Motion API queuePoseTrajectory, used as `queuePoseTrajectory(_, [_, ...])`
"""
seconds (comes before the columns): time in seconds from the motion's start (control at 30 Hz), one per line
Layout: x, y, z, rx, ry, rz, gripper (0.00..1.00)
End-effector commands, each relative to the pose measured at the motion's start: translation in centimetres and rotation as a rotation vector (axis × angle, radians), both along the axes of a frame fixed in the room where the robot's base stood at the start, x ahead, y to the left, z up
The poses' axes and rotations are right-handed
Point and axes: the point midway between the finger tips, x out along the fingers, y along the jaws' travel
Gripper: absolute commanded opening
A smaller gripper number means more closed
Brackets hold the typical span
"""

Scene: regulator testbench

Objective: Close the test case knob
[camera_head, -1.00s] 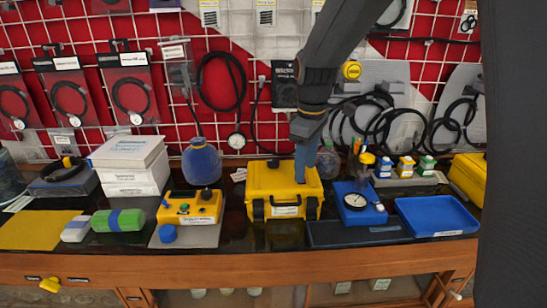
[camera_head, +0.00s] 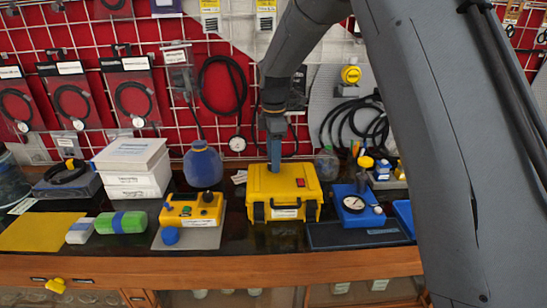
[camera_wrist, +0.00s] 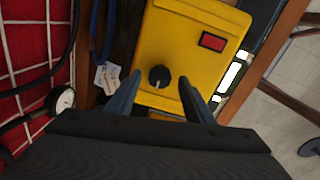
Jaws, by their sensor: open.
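The yellow test case (camera_head: 284,192) stands on the dark bench top, with two black latches and a white label on its front. In the wrist view its yellow top (camera_wrist: 190,50) carries a black round knob (camera_wrist: 159,76) with a pale pointer mark and a red rectangular switch (camera_wrist: 213,41). My gripper (camera_wrist: 166,80) is open, its fingers on either side of the knob and apart from it. In the head view my gripper (camera_head: 275,165) points down over the back left of the case and hides the knob there.
A yellow control box (camera_head: 191,209) stands left of the case, and a blue gauge unit (camera_head: 357,203) stands to its right. A blue bottle (camera_head: 203,163) is behind left. A wire grid wall with hanging cables rises behind the bench.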

Motion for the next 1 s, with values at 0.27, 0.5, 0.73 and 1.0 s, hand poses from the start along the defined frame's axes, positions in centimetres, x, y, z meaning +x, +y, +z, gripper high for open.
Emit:
queuePoseTrajectory(0.27, [0.03, 0.01, -1.06, 0.000, -0.001, -0.001, 0.48])
queuePoseTrajectory(0.5, [0.03, 0.01, -1.05, 0.000, -0.001, -0.001, 0.31])
queuePoseTrajectory(0.73, [0.02, 0.01, -1.04, 0.000, -0.001, -0.001, 0.07])
queuePoseTrajectory(1.0, [0.03, 0.04, -1.03, 0.000, 0.000, -0.054, 0.07])
